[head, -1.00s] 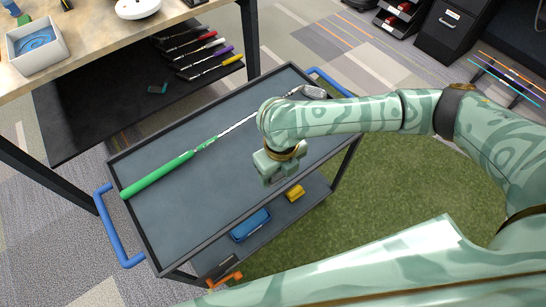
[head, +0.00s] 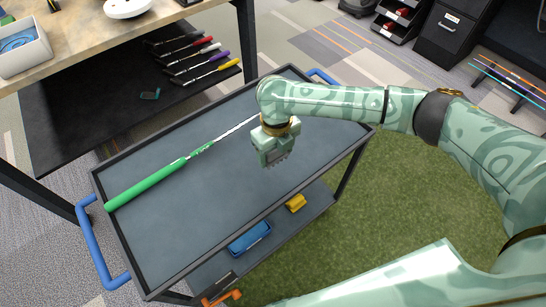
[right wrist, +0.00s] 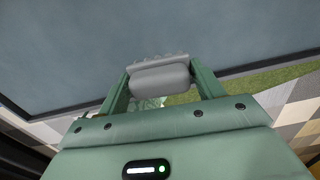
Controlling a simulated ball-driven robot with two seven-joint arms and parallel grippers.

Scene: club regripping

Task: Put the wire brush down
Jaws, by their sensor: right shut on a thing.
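The wire brush (right wrist: 160,77) is a grey block with a rough, bristly far edge in the right wrist view. My right gripper (right wrist: 160,85) is shut on it, one green finger at each end. In the head view my right gripper (head: 276,158) is over the right part of the cart's dark top tray (head: 215,215), with the brush mostly hidden under it. The tray's surface shows beyond the brush in the wrist view; I cannot tell whether the brush touches it. My left gripper is not in view.
A golf club with a green grip (head: 147,186) lies along the tray's far side; my right arm hides its head. A blue item (head: 249,237) and a yellow item (head: 296,203) are on the lower shelf. The tray's near middle is clear. A wooden bench (head: 85,40) stands at back left.

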